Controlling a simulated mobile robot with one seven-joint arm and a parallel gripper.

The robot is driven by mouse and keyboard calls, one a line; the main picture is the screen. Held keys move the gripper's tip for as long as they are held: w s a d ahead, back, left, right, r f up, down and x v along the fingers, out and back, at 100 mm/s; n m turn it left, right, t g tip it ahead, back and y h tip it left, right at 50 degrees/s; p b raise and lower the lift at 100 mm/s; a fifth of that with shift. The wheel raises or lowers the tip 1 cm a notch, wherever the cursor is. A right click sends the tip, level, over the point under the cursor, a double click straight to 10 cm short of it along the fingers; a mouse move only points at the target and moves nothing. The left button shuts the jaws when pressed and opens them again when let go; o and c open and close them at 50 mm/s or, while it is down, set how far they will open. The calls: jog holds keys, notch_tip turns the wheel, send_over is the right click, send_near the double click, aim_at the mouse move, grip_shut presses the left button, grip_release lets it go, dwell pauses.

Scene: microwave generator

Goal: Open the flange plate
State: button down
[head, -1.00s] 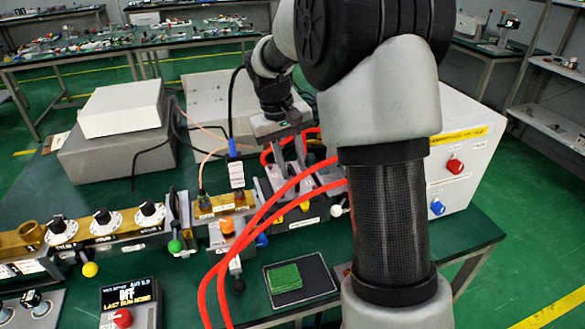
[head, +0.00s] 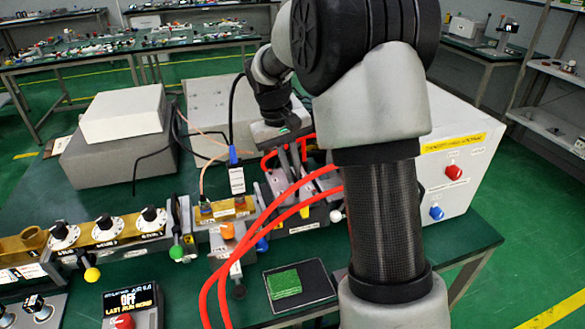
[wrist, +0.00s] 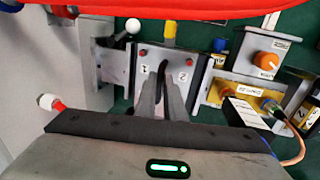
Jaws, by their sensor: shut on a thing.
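The flange plate (wrist: 183,72) appears in the wrist view as a grey metal plate with two red dots and small numbered labels. A slim dark part stands at its middle, between my fingertips. My gripper (wrist: 162,88) is shut on this part, with its two long fingers close together around it. In the head view my gripper (head: 294,158) reaches down at the bench's middle. The fingers and the red hoses hide much of the plate there, so I cannot tell how far it stands open.
Red hoses (head: 245,225) loop in front of the gripper. A yellow knob (wrist: 168,30) and an orange knob (wrist: 265,67) are close to the plate. A large white cabinet (head: 462,150) stands to the right. A black tray (head: 316,281) with a green pad lies in front.

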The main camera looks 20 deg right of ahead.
jog(key=r+p, duration=0.1)
jog(key=p, duration=0.2)
jog(key=w+r+g+p, duration=0.1)
jog(key=p, duration=0.2)
jog(key=shift+r, duration=0.3)
jog(key=w+g+p, duration=0.1)
jog(key=p, duration=0.2)
jog(key=w+r+g+p, duration=0.1)
jog(key=w+g+p, duration=0.1)
jog(key=p, duration=0.2)
jog(key=w+r+g+p, duration=0.1)
jog(key=p, duration=0.3)
jog(key=shift+w+n+g, duration=0.15)
jog(key=shift+n+g, duration=0.15)
jog(key=shift+g, duration=0.1)
jog(key=shift+w, duration=0.1)
jog(key=c, duration=1.8)
grip_release()
jog(key=shift+c, duration=0.2)
notch_tip(320, 180, up, 10)
send_over(289, 186)
jog(key=w, duration=0.3)
jog(key=shift+w+b, duration=0.15)
jog(key=shift+b, duration=0.15)
